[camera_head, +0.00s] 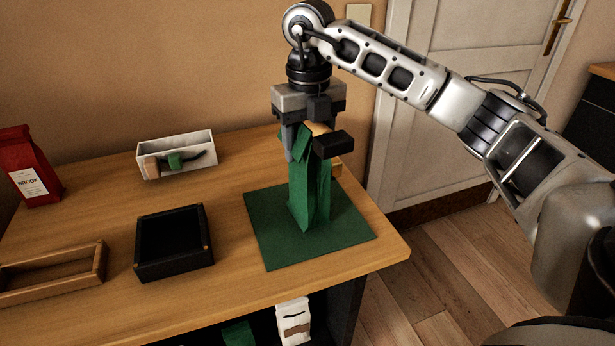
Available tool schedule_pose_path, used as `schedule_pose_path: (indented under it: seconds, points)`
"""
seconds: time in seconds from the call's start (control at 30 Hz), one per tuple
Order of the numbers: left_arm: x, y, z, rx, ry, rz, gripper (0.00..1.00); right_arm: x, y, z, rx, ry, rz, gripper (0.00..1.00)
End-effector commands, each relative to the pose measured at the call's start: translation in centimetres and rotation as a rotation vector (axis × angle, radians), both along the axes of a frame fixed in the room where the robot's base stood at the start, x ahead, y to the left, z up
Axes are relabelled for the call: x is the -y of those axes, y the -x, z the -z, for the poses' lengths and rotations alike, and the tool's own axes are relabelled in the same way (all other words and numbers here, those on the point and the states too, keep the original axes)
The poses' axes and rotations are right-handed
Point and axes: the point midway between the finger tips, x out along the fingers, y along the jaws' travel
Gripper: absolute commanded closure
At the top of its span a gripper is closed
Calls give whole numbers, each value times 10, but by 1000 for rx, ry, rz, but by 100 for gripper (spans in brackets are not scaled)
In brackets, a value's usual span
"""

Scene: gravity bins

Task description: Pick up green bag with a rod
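A tall green bag (308,195) stands upright on a dark green mat (345,240) at the right of the table. My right gripper (304,143) is over the bag's top and points down. One grey finger is at the left of the bag's top; the other side is largely hidden. A dark block (333,144) with a tan piece beside it is in front of the gripper; I cannot tell if this is the rod or how it is held. I cannot tell whether the fingers are closed on anything. My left gripper is out of view.
A black open box (174,262) and a wooden frame tray (55,290) are on the left. A white bin (178,170) with small items and a red bag (29,167) stand further back. A white bag (293,322) is below the table's front edge.

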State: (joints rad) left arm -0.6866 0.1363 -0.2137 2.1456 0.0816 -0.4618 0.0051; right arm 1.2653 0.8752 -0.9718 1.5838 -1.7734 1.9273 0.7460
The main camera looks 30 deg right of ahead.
Motion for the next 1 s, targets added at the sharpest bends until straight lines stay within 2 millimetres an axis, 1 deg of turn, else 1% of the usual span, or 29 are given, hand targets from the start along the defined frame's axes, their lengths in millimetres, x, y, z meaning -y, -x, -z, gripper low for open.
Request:
schedule_pose_path:
  seconds: [0.03, 0.07, 0.1, 0.13, 0.4, 0.57, 0.67, 0.7, 0.77, 0.9, 1.0]
  points:
    - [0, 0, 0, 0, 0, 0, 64, 0, 0, 0, -1, 0, 0, 71]
    - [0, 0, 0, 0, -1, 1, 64, 0, 0, 0, -1, 0, 0, 79]
    - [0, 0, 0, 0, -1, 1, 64, 0, 0, 0, -1, 1, 0, 90]
    - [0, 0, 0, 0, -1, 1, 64, 0, 0, 0, -1, 1, 0, 99]
    - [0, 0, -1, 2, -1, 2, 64, 0, 0, -2, 2, -1, 0, 99]
    - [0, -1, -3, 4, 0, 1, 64, 0, -1, -14, 5, -1, 1, 99]
    - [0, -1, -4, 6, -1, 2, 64, -1, -1, -29, 7, -2, 0, 99]
    - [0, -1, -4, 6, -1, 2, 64, -1, -1, -37, 7, -2, 0, 99]
    - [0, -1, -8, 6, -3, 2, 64, -10, 3, -50, 9, -1, -4, 99]
    - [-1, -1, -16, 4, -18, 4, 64, -34, 14, -84, 11, 2, -5, 99]
    - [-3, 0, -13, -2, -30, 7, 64, -54, 22, -102, 8, 2, -6, 99]
